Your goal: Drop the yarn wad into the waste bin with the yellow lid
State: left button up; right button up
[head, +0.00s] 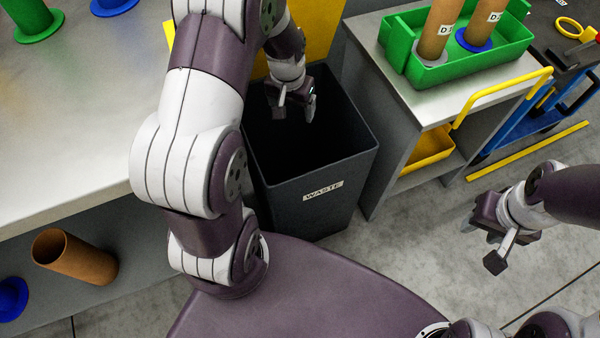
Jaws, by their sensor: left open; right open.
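The waste bin (318,198) is a dark grey box labelled WASTE, standing on the floor between the two benches. Its yellow lid (325,35) is raised at the back, so the bin is open, and my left arm partly covers it. My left gripper (294,112) is over the bin's mouth, fingers down and open, with nothing seen between the fingers. My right gripper (480,242) is open and empty above the floor at the right. The yarn wad is not visible; the inside of the bin is dark.
A long grey bench (75,130) is at the left, with a cardboard tube (75,257) below it. A cabinet (393,75) at the right carries a green tray (470,70) with tubes. A yellow handle (500,95) projects there. A blue cart stands beyond.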

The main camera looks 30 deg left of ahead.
pick_arm(q)
notch_tip(320, 180, up, 12)
jog(key=s+p, duration=0.1)
jog(key=p, duration=0.3)
jog(key=shift+s, duration=0.2)
jog(key=shift+d, duration=0.1)
